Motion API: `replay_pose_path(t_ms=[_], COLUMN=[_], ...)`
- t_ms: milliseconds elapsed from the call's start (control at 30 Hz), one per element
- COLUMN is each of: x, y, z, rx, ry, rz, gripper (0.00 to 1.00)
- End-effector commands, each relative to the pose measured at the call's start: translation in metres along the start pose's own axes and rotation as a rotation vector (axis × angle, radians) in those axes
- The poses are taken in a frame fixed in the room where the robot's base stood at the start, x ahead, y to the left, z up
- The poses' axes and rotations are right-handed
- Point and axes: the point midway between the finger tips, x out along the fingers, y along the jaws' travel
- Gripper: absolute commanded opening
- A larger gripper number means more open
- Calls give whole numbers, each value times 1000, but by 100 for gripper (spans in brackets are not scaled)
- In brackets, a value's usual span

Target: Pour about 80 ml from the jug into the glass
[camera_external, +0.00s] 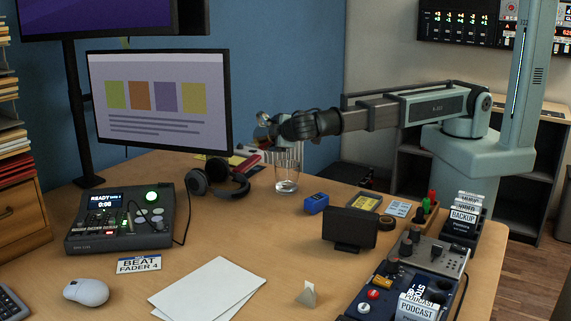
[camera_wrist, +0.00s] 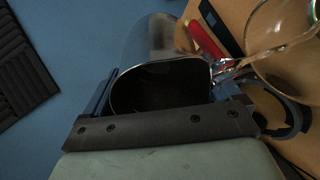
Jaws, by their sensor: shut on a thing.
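The jug (camera_wrist: 150,42) is shiny metal with a dark lower face, held between the fingers of my gripper (camera_wrist: 165,92) in the wrist view. In the external view my gripper (camera_external: 272,128) is above the desk, just above and left of the glass; the jug is mostly hidden there and its tilt is hard to tell. The clear glass (camera_external: 287,174) stands upright on the desk with what looks like a little clear liquid low in it. The glass (camera_wrist: 282,45) also shows at the upper right of the wrist view, beside the jug.
Black headphones (camera_external: 218,180) lie left of the glass, with a red item (camera_external: 249,160) behind them. A blue box (camera_external: 316,204) and a small dark screen (camera_external: 350,228) stand to the right. A monitor (camera_external: 160,102) rises at the left. Bare desk lies in front of the glass.

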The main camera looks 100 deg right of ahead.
Motion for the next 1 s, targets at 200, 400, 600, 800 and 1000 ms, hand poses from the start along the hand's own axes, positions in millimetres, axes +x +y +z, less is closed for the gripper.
replay_pose_path(t_ms=[200,400,600,800,1000], x=[0,-1,-1,-1,-2], y=[1,1,1,1,2], z=[0,0,0,0,0], rx=[0,0,0,0,0], ry=[3,4,7,9,11], rz=[10,17,25,34,41], gripper=[39,39,39,39,39])
